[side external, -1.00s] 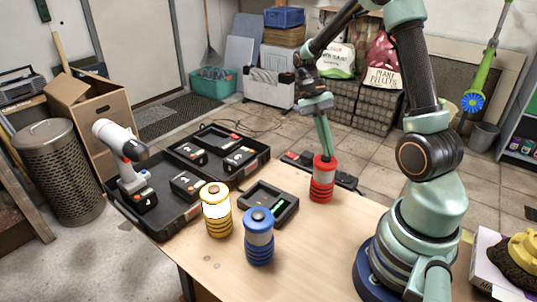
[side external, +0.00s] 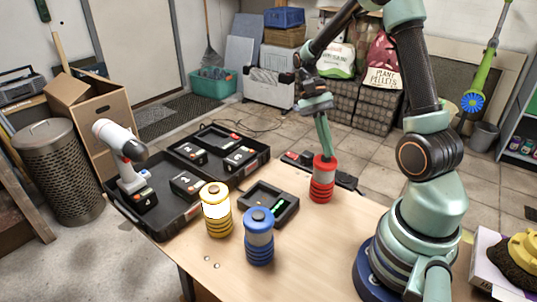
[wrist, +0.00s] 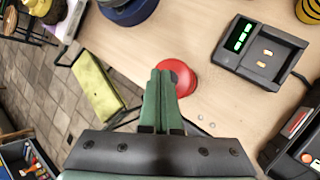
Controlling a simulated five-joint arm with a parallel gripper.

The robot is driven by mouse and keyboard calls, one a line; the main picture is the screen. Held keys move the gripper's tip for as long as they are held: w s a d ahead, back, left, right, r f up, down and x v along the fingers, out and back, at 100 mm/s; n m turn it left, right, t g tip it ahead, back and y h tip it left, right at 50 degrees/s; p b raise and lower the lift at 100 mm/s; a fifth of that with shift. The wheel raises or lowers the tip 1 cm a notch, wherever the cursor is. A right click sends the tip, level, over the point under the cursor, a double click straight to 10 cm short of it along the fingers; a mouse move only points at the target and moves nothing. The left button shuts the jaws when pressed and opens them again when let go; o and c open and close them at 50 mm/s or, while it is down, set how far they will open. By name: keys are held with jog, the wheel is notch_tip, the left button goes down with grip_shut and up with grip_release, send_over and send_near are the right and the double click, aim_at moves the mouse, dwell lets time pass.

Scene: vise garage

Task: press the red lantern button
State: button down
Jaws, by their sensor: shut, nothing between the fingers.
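In the wrist view the shut fingers (wrist: 160,76) lie over the left part of the lantern's round red top (wrist: 181,76). The button itself is hidden by the fingers or cannot be told apart from the red top.
A yellow lantern (side external: 216,212) with a bright white band and a blue lantern (side external: 259,238) stand to the left on the bench. A dark charger (side external: 256,199) lies behind them. An open black tool case (side external: 150,222) with a drill (side external: 127,160) is farther left. Bare bench lies in front.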

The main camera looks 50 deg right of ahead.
jog(key=shift+r, duration=0.65)
jog(key=shift+r, duration=2.5)
jog(key=w+a+r+n+t+h, duration=0.1)
jog(key=a+r+n+t, duration=0.1)
jog(key=a+n+t, duration=0.4)
jog(key=w+a+r+n+t+h, duration=0.2)
jog(key=a+r+n+t, duration=0.1)
jog(key=a+n+t, duration=0.3)
jog(key=shift+w+a+r+n+h, duration=0.15)
jog(key=shift+a+r+n+h, duration=0.15)
jog(key=shift+a+n, duration=0.7)
